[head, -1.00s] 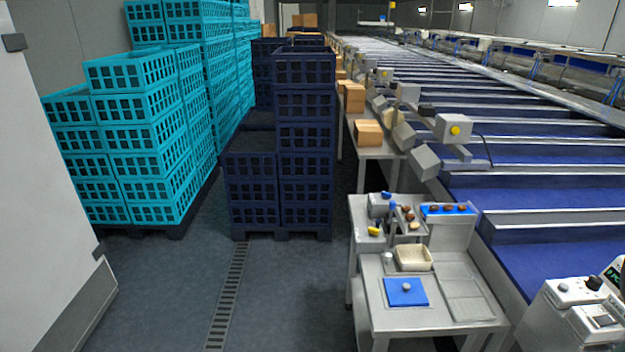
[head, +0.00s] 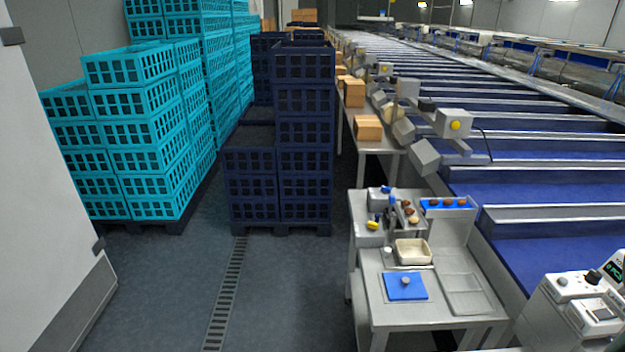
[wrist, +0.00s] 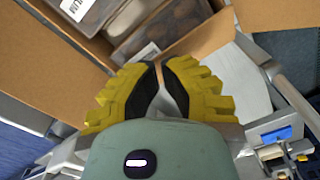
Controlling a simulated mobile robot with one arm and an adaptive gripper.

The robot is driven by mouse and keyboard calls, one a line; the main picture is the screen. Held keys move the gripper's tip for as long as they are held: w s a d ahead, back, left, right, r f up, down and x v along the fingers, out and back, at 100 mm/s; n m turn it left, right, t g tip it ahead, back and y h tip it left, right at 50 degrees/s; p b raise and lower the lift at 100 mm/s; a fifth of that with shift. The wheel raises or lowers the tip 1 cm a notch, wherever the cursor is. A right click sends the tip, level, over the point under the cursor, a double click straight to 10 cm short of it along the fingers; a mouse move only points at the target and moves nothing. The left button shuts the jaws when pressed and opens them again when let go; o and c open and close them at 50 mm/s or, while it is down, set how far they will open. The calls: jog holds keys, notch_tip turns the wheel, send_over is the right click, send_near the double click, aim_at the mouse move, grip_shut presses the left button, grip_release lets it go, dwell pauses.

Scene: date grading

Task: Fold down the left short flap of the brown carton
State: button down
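The open brown carton (wrist: 58,58) fills the top of the wrist view, with dark packs (wrist: 140,28) inside, some with white labels. One brown flap (wrist: 205,38) stands just beyond my fingertips, and another brown panel (wrist: 280,14) spreads at the top right. I cannot tell which of these is the left short flap. My gripper (wrist: 160,67) has yellow ribbed fingers with black pads. Its tips meet close to the carton's near edge, with nothing clearly held between them. Whether they touch the cardboard is unclear. The head view does not show my gripper.
In the head view, a grey work table (head: 420,318) holds a blue pad (head: 405,288) and a cream tray (head: 412,250). Brown boxes (head: 368,128) line the conveyor (head: 540,185). Teal crates (head: 130,130) and navy crates (head: 305,160) stand left. Floor between is clear.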

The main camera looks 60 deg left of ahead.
jog(key=shift+f, duration=0.1)
jog(key=shift+f+b, duration=2.05)
jog(key=shift+f, duration=0.55)
jog(key=shift+r, duration=0.2)
jog(key=shift+r+p, duration=3.1)
jog(key=shift+r, duration=2.3)
